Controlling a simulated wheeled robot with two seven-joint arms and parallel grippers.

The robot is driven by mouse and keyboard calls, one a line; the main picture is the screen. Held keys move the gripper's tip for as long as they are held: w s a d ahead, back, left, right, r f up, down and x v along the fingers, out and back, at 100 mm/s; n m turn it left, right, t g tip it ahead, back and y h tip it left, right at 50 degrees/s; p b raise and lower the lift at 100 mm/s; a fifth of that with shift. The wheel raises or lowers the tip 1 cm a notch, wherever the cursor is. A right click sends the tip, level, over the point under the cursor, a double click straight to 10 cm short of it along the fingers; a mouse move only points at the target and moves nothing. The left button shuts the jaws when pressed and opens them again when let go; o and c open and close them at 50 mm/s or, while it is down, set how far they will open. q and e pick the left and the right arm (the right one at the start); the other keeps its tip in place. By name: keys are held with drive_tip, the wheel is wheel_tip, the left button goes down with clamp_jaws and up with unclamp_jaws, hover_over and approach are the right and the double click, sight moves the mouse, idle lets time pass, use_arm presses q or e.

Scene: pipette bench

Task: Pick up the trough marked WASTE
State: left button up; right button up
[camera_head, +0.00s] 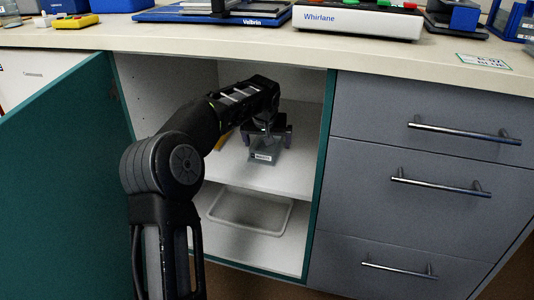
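A small grey, see-through trough (266,146) with a white label on its front is inside the open cupboard, at the upper shelf (290,178). The label's print is too small to read for certain. My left gripper (268,138) reaches into the cupboard and points down over the trough. Its two fingers are spread apart, one to each side of the trough's upper part, with a seeming small gap. Whether the trough rests on the shelf is hard to tell. My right gripper is not in view.
The teal cupboard door (65,175) stands open at the left. A yellow thing (221,141) is partly hidden behind my arm. A white tray (250,228) sits on the cupboard floor. Grey drawers (425,165) are at the right. The bench top (255,40) above holds devices.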

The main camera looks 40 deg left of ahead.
use_arm(q)
drive_tip(key=shift+x, duration=1.1)
drive_tip(key=shift+c, duration=0.3)
drive_tip(key=c, duration=1.2)
